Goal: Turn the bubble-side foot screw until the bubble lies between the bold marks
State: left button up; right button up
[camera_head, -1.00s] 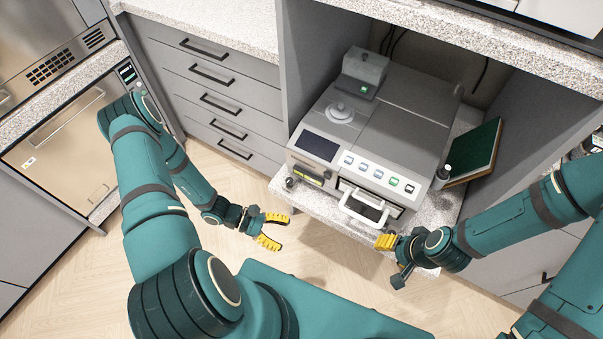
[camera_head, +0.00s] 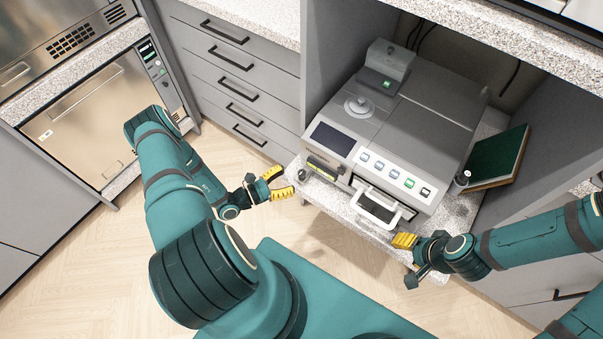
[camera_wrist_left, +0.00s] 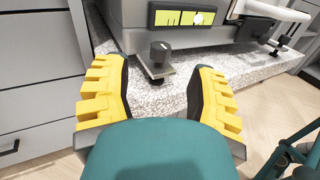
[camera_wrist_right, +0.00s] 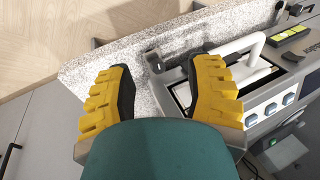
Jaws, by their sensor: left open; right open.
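The grey bench instrument (camera_head: 400,130) stands on the speckled shelf. Its bubble-side foot screw, a dark knob (camera_wrist_left: 160,52) on a small foot, sits at the front left corner and also shows in the head view (camera_head: 303,175). The yellow-green bubble vial (camera_wrist_left: 175,18) is just above it; a pale bubble (camera_wrist_left: 198,18) appears right of the vial's middle, its place against the bold marks too small to tell. My left gripper (camera_head: 286,183) is open and empty, its fingers either side of the knob's line but short of it. My right gripper (camera_wrist_right: 165,66) is open near the front right corner.
A second dark foot knob (camera_wrist_right: 154,60) lies ahead of my right gripper. A white front handle (camera_head: 376,211) juts out between my grippers. Drawers (camera_head: 235,85) stand left.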

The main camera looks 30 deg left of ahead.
aim_at(298, 175)
pick_arm(q)
jog(key=x, duration=0.6)
jog(key=shift+s+b, duration=0.1)
jog(key=shift+b, duration=0.2)
grip_shut()
